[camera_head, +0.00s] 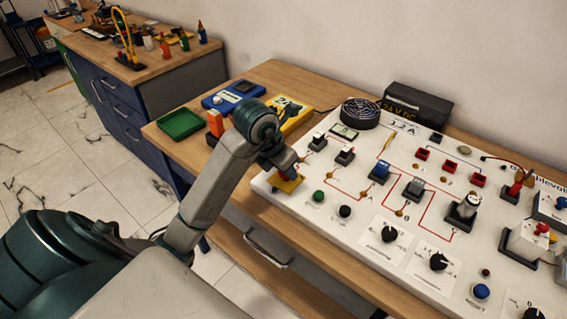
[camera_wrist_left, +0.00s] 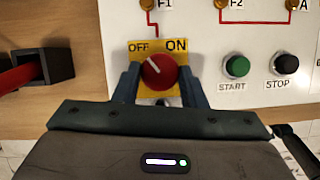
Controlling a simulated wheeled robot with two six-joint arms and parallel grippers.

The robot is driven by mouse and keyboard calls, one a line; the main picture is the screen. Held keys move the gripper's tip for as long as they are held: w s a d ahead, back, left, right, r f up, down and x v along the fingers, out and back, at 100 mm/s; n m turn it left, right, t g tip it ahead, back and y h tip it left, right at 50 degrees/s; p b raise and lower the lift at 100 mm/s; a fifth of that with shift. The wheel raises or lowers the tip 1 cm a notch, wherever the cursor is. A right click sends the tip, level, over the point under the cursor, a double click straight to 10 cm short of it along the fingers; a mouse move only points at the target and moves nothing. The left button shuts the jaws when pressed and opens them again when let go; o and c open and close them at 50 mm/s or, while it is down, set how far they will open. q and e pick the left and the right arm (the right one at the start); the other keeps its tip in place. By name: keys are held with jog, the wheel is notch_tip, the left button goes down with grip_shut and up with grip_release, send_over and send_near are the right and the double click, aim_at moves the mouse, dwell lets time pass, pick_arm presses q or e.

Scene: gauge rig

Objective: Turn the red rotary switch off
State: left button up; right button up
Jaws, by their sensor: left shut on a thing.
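The red rotary switch (camera_wrist_left: 158,72) sits on a yellow plate marked OFF at left and ON at right in the left wrist view. Its white pointer line tilts up and to the left, toward the OFF side. My left gripper (camera_wrist_left: 159,78) is shut on the red knob, with one finger on each side. In the head view, my left gripper (camera_head: 277,159) reaches down to the yellow plate (camera_head: 288,185) at the panel's left corner and mostly covers the knob. My right gripper is in neither view.
Green START (camera_wrist_left: 236,66) and black STOP (camera_wrist_left: 285,64) buttons lie right of the switch. The white panel (camera_head: 345,220) carries several other switches and knobs. A green tray (camera_head: 180,124) and a yellow meter (camera_head: 296,118) stand on the wooden bench behind.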

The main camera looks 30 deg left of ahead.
pick_arm(q)
jog(key=shift+r+n+y+p, duration=0.1)
jog(key=shift+n+y+p, duration=0.25)
jog(key=shift+n, duration=0.25)
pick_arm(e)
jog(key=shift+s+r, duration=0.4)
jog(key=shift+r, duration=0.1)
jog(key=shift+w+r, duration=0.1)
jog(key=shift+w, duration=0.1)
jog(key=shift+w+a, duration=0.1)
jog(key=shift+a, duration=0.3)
pick_arm(q)
jog(key=o, duration=1)
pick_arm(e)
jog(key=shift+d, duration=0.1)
